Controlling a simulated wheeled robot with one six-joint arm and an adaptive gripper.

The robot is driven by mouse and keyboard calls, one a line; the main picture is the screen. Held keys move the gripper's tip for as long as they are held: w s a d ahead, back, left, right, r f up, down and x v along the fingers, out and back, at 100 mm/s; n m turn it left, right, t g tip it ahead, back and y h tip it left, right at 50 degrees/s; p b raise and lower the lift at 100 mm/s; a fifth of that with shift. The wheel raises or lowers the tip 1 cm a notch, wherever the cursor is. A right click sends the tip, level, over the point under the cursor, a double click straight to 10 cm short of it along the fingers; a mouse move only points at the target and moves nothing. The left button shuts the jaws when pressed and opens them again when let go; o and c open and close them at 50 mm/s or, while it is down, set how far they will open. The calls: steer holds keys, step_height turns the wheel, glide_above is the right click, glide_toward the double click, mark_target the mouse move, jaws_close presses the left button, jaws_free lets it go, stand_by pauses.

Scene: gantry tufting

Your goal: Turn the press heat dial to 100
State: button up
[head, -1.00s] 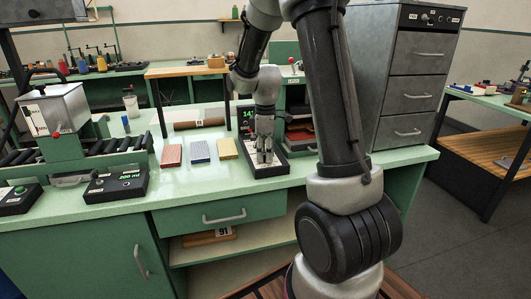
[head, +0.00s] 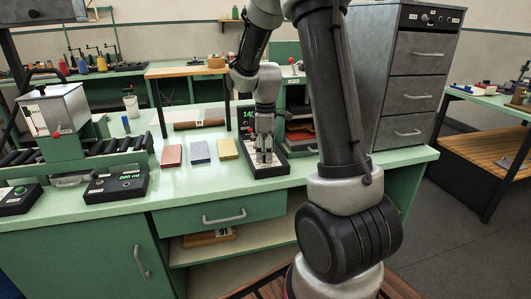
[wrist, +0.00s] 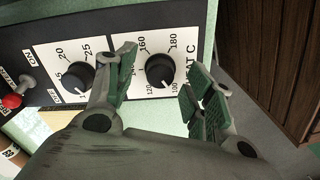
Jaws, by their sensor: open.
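The heat dial (wrist: 159,70) is a black round knob on a white scale plate lettered "AT C", with marks such as 160 and 180. I cannot tell its exact pointer setting. My gripper (wrist: 163,80) is open, with one green-padded finger on each side of the knob; I cannot tell if either pad touches it. In the head view my gripper (head: 264,155) points down over the black control panel (head: 266,172) and hides the dials. The panel's green display (head: 247,113) seems to read 140 and is partly covered.
A second knob (wrist: 80,77) with a 20–25 scale sits left of my fingers, and a red-tipped toggle (wrist: 13,100) is farther left.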

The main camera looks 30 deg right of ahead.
step_height(320, 180, up, 11)
steer(key=shift+r, duration=0.2)
stand_by(0.6)
steer(key=s+a+r+m+t, duration=0.2)
steer(key=s+m, duration=0.3)
steer(key=s, duration=0.7)
steer(key=s+a+r+m+t, duration=0.2)
steer(key=s+m, duration=0.3)
steer(key=s, duration=0.6)
steer(key=shift+s+a+r, duration=0.4)
steer(key=shift+a+r, duration=0.2)
